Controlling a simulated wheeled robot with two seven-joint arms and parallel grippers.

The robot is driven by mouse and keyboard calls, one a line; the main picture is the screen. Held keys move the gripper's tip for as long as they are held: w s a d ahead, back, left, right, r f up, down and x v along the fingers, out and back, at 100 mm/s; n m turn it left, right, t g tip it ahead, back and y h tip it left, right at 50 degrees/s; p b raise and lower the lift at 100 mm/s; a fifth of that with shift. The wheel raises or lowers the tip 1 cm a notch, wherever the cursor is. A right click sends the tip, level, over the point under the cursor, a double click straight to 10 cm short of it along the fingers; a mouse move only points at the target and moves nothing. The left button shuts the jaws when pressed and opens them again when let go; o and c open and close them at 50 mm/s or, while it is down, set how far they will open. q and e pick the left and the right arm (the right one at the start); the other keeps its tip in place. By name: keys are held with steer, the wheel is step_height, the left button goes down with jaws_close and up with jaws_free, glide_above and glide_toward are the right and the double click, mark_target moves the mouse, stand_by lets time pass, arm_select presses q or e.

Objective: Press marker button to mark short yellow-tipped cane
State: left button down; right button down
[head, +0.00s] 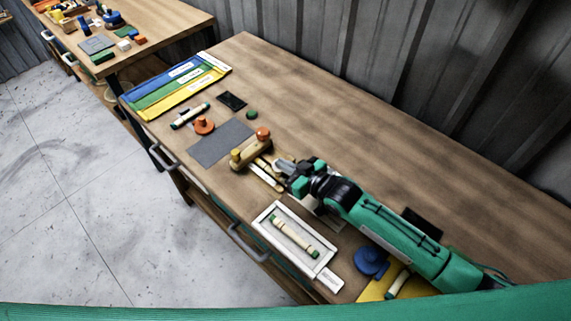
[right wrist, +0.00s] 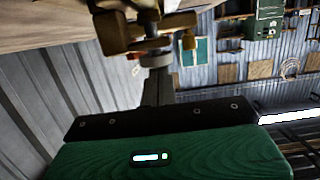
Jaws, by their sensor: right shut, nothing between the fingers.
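A wooden fixture (head: 250,152) with an orange round knob (head: 263,133) and a yellow-orange knob (head: 235,155) stands mid-table; I cannot tell for sure which part is the marker button. Pale cane pieces (head: 264,180) lie just in front of it, partly hidden, and their tip colours are too small to tell. My right gripper (head: 279,167) is shut and empty, close beside the fixture's right end and above the canes; contact cannot be told. In the right wrist view, wooden parts (right wrist: 125,35) show at the top. My left gripper is out of view.
A white tray (head: 262,222) holds a green-tipped cane (head: 293,236). A grey mat (head: 220,143), an orange object (head: 204,125), a black pad (head: 231,100) and a blue-green-yellow board (head: 178,85) lie to the left. A blue object (head: 370,262) sits at front right. The table's back is clear.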

steer(key=shift+s+f, duration=0.15)
steer(key=shift+f, duration=0.2)
